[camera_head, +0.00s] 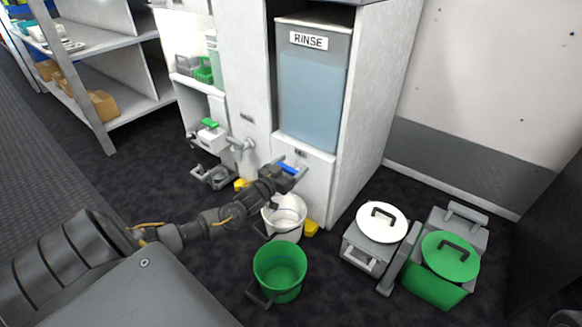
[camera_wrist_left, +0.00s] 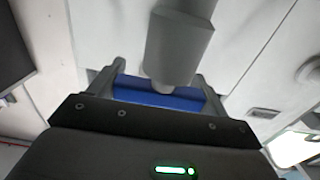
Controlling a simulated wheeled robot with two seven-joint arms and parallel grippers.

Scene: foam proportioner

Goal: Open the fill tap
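The rinse tank (camera_head: 313,85), a pale blue container labelled RINSE, sits in a white cabinet. Below it on the cabinet front is the tap's blue lever (camera_head: 288,168). My left gripper (camera_head: 290,171) is at this lever. In the left wrist view, the blue lever (camera_wrist_left: 158,95) lies across the space between my widely spaced fingers (camera_wrist_left: 160,74). A grey cylindrical tap part (camera_wrist_left: 178,45) stands in front of it and hides its middle. I cannot tell whether the fingers touch the lever's ends. My right gripper is out of view.
A white bucket (camera_head: 287,214) stands on the floor below the tap, with a green bucket (camera_head: 280,268) in front. Bins with a white lid (camera_head: 382,224) and a green lid (camera_head: 450,257) stand at right. Shelves (camera_head: 104,50) are at upper left. Dark floor lies between.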

